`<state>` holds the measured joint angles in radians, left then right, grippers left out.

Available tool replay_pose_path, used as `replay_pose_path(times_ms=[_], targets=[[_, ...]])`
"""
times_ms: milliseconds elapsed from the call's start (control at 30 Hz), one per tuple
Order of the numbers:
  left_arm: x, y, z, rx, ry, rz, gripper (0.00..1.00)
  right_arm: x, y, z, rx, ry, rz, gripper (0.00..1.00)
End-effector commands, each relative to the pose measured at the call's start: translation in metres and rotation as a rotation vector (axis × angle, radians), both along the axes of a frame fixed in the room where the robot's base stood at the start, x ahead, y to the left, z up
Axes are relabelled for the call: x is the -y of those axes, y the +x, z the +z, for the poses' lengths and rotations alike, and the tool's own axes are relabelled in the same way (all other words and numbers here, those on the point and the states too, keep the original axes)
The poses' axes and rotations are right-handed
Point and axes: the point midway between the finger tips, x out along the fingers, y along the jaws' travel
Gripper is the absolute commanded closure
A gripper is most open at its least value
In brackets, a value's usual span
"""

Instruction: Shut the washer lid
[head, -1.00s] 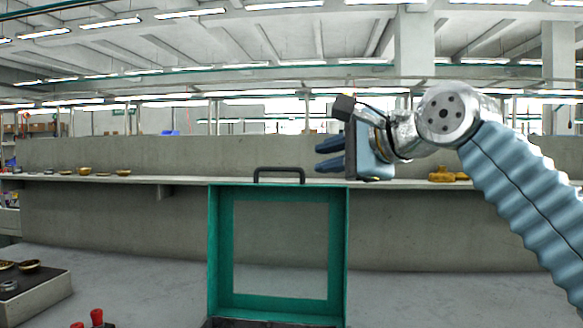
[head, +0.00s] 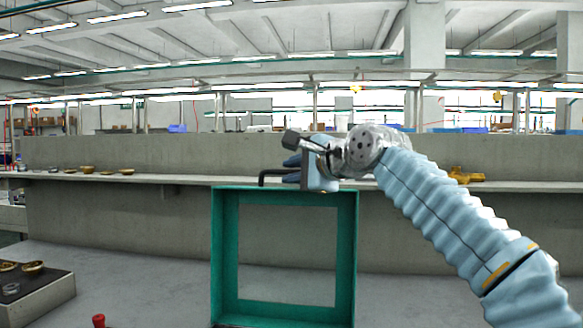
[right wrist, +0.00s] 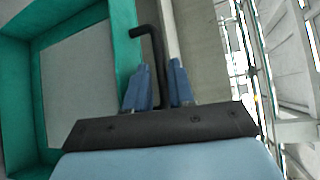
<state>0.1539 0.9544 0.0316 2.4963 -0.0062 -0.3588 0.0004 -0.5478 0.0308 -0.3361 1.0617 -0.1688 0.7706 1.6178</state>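The washer lid is a green frame (head: 226,255) with a clear middle, standing upright and open in the head view. It fills the left of the right wrist view (right wrist: 125,50). A black bar handle (head: 272,172) is on its top edge; its right part is hidden behind my right gripper. My right gripper (head: 289,169) is at the handle's right end. In the right wrist view its two blue fingers (right wrist: 160,85) stand apart, with the handle bar (right wrist: 157,55) seen between them; I cannot tell whether they touch it. My left gripper is not in view.
A long grey ledge (head: 200,180) runs behind the lid, with gold bowls (head: 87,170) on the left and a yellow fitting (head: 466,175) on the right. A grey block (head: 45,297) with small parts stands at lower left, near a red knob (head: 98,320).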

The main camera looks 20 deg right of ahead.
Motion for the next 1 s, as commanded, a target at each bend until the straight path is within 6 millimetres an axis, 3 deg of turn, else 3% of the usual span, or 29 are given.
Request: replay_pose_path(times_ms=[400,567,1000], targets=[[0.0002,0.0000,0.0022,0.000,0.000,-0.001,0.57,-0.0015,0.0102,-0.0026,0.001,0.001,-0.001,0.77],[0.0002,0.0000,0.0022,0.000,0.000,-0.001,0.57,-0.0014,0.0100,-0.0026,0.001,0.001,-0.001,1.00],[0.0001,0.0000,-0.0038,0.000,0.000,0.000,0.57,-0.0025,0.0080,-0.0043,0.011,-0.008,-0.001,1.00]])
